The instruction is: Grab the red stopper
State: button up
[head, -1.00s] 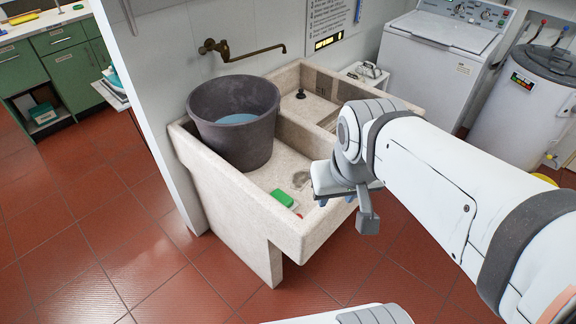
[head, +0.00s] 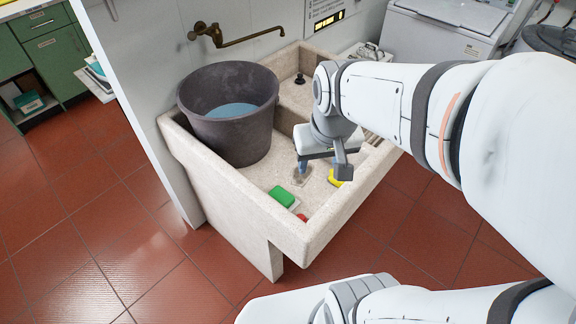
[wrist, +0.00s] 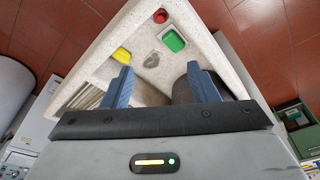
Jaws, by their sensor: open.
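The red stopper (head: 302,217) lies in the near front corner of the stone sink (head: 245,206), partly hidden by the front rim in the head view. In the wrist view the red stopper (wrist: 160,16) is a small round thing near the top, beyond the fingertips. My gripper (head: 316,172) hangs over the sink basin, behind the stopper and apart from it. In the wrist view my gripper (wrist: 158,70) has its two blue fingers wide apart, with nothing between them.
A green sponge (head: 281,196) lies left of the stopper, and a yellow thing (head: 335,178) lies to the right. A grey bucket (head: 228,115) with bluish water stands in the sink. A black knobbed thing (head: 300,78) sits at the back, and a brass tap (head: 235,40) is above.

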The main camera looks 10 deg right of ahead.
jog(key=w+f+g+b, duration=0.1)
jog(key=w+f+b, duration=0.1)
jog(key=w+f, duration=0.4)
jog(key=m+g+b, duration=0.2)
jog(key=g+b, duration=0.1)
jog(key=b, duration=0.1)
send_over(301, 215)
jog(key=f, duration=2.7)
jog(key=shift+s+d, duration=0.15)
jog(key=shift+d, duration=0.1)
jog(key=shift+s+a+f+p, duration=0.1)
jog(key=shift+a+f+p, duration=0.15)
jog(key=shift+f, duration=1.1)
jog(key=shift+s+a+f+p, duration=0.1)
jog(key=shift+a+f+p, duration=0.1)
jog(key=shift+f, duration=1.15)
jog(key=c, duration=1.1)
